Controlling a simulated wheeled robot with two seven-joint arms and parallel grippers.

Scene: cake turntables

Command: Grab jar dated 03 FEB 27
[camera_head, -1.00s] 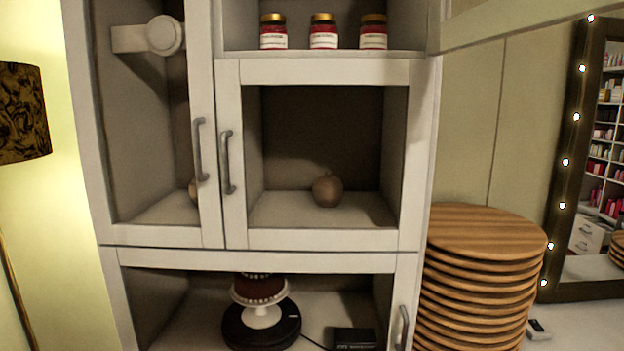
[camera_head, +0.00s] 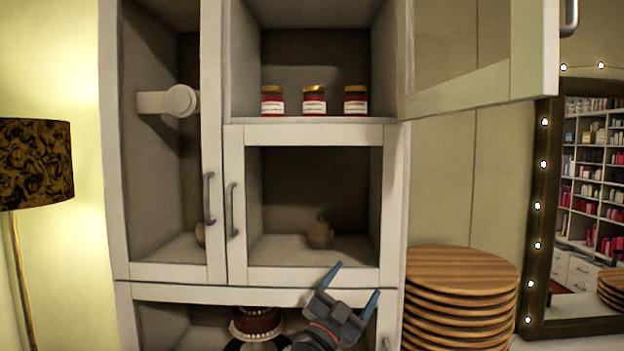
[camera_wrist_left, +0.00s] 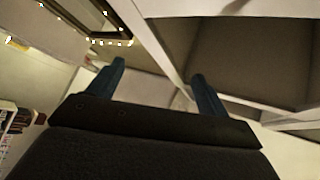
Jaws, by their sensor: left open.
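Three red jars with gold lids and white labels stand in a row on the upper cabinet shelf in the head view: a left jar (camera_head: 272,101), a middle jar (camera_head: 314,101) and a right jar (camera_head: 356,101). The label print is too small to read, so I cannot tell which bears 03 FEB 27. My left gripper (camera_head: 351,279) is open and empty, well below the jars, in front of the lower part of the cabinet. Its two blue fingers (camera_wrist_left: 158,80) show apart in the left wrist view, with nothing between them. My right gripper is not in view.
The upper cabinet door (camera_head: 480,60) stands open to the right. The glazed door (camera_head: 312,275) below the jars is closed, with a round brown object (camera_head: 320,233) behind it. A stack of wooden boards (camera_head: 462,270) stands at right, beside a lit mirror (camera_head: 540,200).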

